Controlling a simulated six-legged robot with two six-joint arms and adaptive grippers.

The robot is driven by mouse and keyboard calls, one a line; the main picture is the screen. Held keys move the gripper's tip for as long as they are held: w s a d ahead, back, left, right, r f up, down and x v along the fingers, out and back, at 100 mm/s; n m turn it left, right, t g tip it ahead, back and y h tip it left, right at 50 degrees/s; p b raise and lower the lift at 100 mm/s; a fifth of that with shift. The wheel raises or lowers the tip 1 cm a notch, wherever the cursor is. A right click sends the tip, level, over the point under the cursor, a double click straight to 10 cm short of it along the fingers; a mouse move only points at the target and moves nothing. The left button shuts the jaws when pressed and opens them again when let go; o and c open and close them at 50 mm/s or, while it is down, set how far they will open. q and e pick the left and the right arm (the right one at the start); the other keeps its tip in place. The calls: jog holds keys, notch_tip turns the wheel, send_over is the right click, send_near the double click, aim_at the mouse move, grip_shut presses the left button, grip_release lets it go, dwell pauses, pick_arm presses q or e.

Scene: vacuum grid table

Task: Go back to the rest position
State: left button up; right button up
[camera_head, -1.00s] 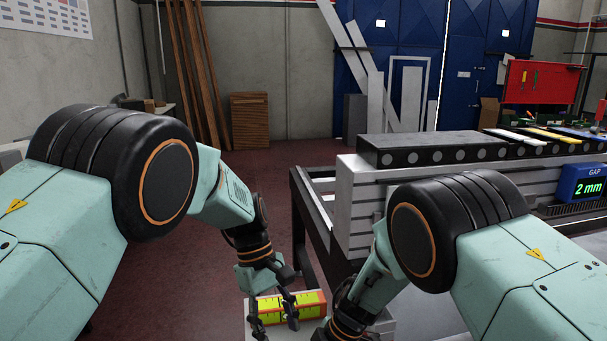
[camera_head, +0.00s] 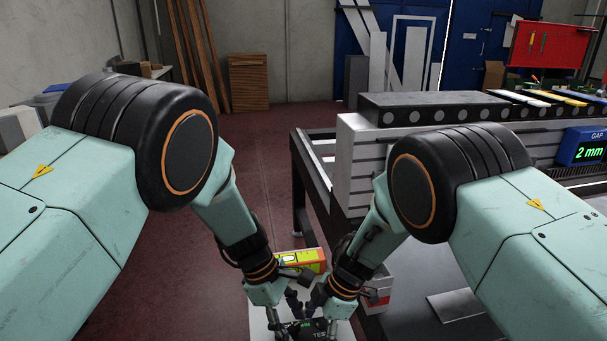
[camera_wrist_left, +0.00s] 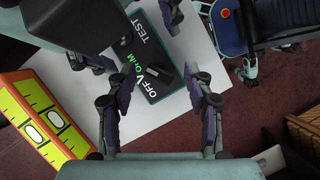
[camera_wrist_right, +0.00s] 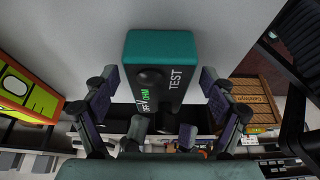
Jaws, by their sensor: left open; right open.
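My left gripper (camera_head: 288,312) and right gripper (camera_head: 317,302) are close together low in the head view, above a pale surface (camera_head: 256,318). A dark-faced tester (camera_head: 318,326) with a teal edge, marked TEST, lies under them, partly hidden. In the left wrist view, the open left gripper (camera_wrist_left: 160,97) has a finger on either side of the tester's near part (camera_wrist_left: 152,60). In the right wrist view, the open right gripper (camera_wrist_right: 160,88) straddles the tester (camera_wrist_right: 160,65). I cannot tell whether any finger touches it.
A yellow and red spirit level (camera_head: 313,257) lies just behind the grippers; it also shows in the left wrist view (camera_wrist_left: 42,118). A grey slotted table (camera_head: 365,170) with a black block (camera_head: 430,107) and a GAP display (camera_head: 583,147) stands right.

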pick_arm(q)
jog(key=shift+n+t, duration=0.5)
jog(key=shift+n, duration=0.9)
jog(key=shift+a, duration=0.1)
